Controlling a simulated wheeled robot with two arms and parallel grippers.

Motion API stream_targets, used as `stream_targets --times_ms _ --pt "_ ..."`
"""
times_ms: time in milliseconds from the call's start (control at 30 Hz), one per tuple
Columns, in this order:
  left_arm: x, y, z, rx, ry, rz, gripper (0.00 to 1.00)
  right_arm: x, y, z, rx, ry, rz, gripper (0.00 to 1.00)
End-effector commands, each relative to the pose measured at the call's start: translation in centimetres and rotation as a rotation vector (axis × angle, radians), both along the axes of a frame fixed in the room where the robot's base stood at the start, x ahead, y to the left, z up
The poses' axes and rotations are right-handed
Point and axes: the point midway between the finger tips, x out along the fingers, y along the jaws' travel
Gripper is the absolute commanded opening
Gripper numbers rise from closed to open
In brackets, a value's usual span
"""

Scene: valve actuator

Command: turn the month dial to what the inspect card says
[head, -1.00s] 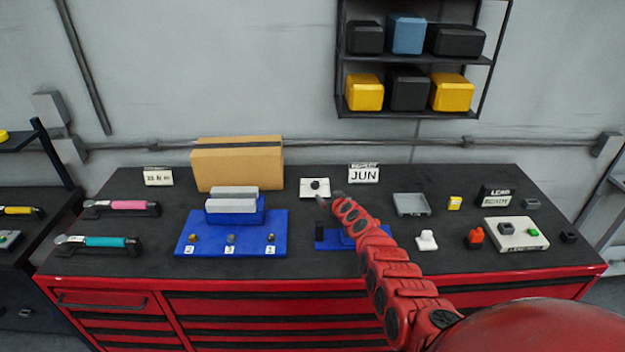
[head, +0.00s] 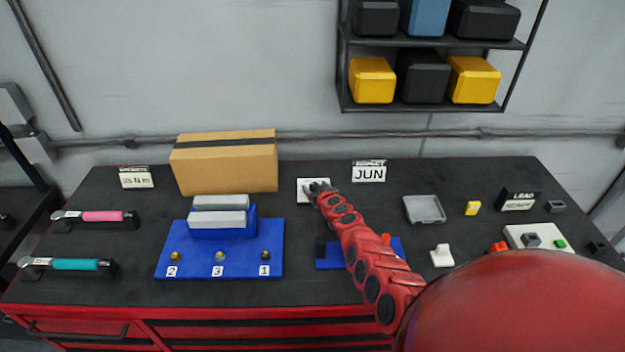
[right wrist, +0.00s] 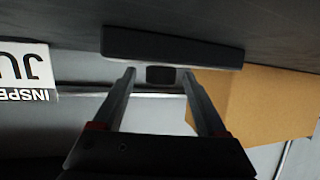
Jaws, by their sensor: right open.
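The inspect card (head: 369,172) stands at the back of the bench and reads JUN. It shows upside down in the right wrist view (right wrist: 25,70). A white plate (head: 304,196), seemingly the month dial's base, lies left of the card. My right gripper (head: 318,187) is over this plate and hides most of it, including the dark knob. In the right wrist view, my open fingers (right wrist: 158,72) have a small dark block (right wrist: 160,76) between their tips, seemingly the knob. I cannot tell whether they touch it. My left gripper is out of view.
A cardboard box (head: 225,165) stands left of the plate. A blue stand (head: 170,238) with numbered knobs is in front of the box. My right arm passes over a second blue base (head: 330,262). A grey tray (head: 424,209) lies to the right. The bench behind the blue stands is partly clear.

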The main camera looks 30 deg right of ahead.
Motion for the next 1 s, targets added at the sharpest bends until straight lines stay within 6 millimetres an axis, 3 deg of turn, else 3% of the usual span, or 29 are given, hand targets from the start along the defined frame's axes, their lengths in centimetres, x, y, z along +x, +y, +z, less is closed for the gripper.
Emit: stream_targets --times_ms 333,733,1000 --pt "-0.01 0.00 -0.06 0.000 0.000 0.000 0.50 -0.08 0.03 -0.12 0.000 -0.001 -0.001 0.75" --pt "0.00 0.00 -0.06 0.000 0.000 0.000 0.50 -0.06 0.06 -0.13 0.001 0.000 0.000 0.03" --pt "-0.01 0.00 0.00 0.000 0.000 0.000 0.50 -0.04 0.11 -0.09 0.001 -0.001 -0.008 0.00"
